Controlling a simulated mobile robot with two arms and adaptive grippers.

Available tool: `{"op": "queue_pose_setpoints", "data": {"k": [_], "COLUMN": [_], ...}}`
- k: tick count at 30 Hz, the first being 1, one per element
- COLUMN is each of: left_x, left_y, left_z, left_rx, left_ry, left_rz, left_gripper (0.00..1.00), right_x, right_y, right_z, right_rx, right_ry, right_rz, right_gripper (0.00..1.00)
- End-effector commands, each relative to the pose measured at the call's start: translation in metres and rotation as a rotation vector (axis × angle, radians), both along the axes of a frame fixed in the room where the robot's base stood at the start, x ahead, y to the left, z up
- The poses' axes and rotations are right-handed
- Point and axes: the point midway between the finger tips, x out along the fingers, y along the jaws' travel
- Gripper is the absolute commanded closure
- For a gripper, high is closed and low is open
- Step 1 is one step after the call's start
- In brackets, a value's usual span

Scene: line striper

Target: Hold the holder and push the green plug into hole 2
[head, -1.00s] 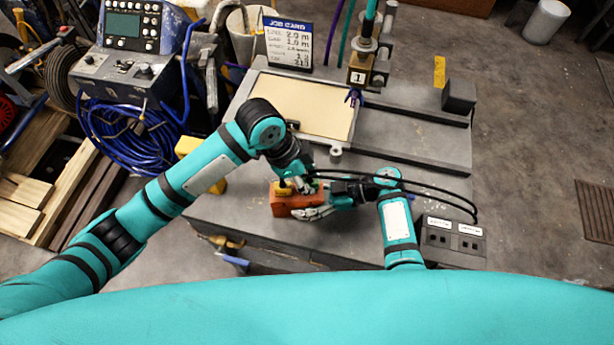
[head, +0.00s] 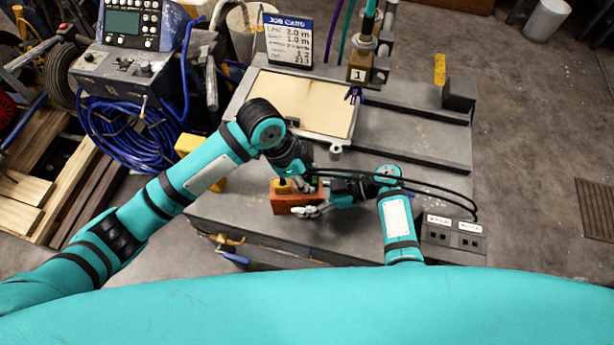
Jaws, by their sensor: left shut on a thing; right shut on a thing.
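The holder (head: 286,205) is an orange-brown block on the near part of the grey bench. A yellow plug (head: 282,186) stands at the left of its top. My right gripper (head: 318,209) is shut on the holder from the right, low on its near side. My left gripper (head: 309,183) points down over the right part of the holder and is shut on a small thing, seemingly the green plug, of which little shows. The holes and their numbers are hidden or too small to read, so I cannot tell how deep the plug sits.
A cream board in a grey tray (head: 338,143) lies behind the holder. A dark box with two labelled sockets (head: 453,236) is at the right. Black cables arch over my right arm. A job card (head: 288,42) stands at the back. The bench right of the tray is mostly clear.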

Motion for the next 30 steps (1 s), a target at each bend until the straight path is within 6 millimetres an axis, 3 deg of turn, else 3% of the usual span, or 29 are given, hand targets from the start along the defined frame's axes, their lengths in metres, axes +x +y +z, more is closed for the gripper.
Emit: {"op": "queue_pose_setpoints", "data": {"k": [15,16,21,28,30], "left_x": [0.0,0.0,0.0,0.0,0.0], "left_y": [0.0,0.0,0.0,0.0,0.0], "left_z": [-0.011,-0.012,-0.011,-0.011,-0.011], "left_rx": [0.0,0.0,0.0,0.0,0.0], "left_ry": [0.001,0.0,0.0,0.0,0.0], "left_rz": [0.0,0.0,0.0,0.0,0.0], "left_gripper": [1.0,0.77,0.55,0.5,0.41], "right_x": [-0.003,-0.003,-0.003,-0.003,-0.003], "right_y": [0.0,0.0,0.0,0.0,0.0], "right_z": [-0.003,-0.003,-0.003,-0.003,-0.003], "right_rx": [-0.005,-0.005,-0.005,-0.006,-0.006], "right_ry": [0.007,0.007,0.007,0.007,0.007], "right_rz": [0.004,0.004,0.004,0.004,0.004], "right_gripper": [1.0,1.0,1.0,1.0,1.0]}}
